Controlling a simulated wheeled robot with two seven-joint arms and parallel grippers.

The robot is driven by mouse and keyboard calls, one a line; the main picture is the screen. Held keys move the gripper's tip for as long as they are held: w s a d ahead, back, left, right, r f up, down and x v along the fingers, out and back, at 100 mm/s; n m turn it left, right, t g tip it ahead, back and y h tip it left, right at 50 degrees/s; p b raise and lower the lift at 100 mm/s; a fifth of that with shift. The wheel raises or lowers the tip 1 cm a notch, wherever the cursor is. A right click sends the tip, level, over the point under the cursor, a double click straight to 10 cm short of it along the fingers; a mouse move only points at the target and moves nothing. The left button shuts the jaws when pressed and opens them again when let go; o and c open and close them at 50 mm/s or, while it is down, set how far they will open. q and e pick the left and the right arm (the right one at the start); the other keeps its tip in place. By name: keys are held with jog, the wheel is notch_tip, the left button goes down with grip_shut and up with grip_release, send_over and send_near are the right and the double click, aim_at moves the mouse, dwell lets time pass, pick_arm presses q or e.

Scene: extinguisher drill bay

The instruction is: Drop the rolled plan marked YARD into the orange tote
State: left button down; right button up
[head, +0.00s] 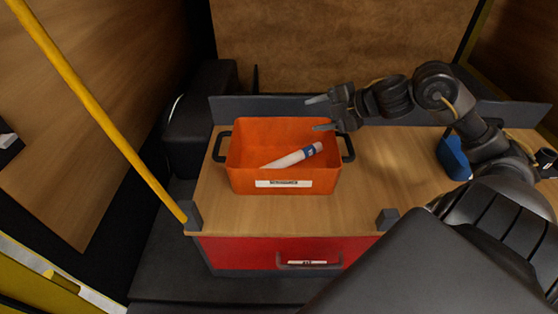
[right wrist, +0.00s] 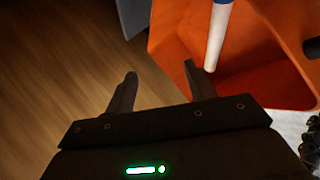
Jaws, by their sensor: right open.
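The orange tote (head: 245,178) stands on the wooden bench top, with a dark handle at each end and a label on its front. A white rolled plan (head: 283,161) with a blue band lies inside it, slanted, its banded end toward the right. The marking on the band is too small to read. My right gripper (head: 318,113) is open and empty above the tote's back right rim. In the right wrist view its fingers (right wrist: 158,85) are apart, with the tote (right wrist: 258,85) and the rolled plan (right wrist: 217,38) just beyond. My left gripper is not in view.
A blue object (head: 453,157) sits on the bench top (head: 350,195) at the right, near my right arm. A red drawer (head: 240,254) is below the bench front. A yellow pole (head: 95,108) slants down at the left.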

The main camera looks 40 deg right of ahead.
jog(key=b+v, duration=0.1)
jog(key=v, duration=0.7)
jog(key=shift+s+r, duration=0.15)
dwell(0.4)
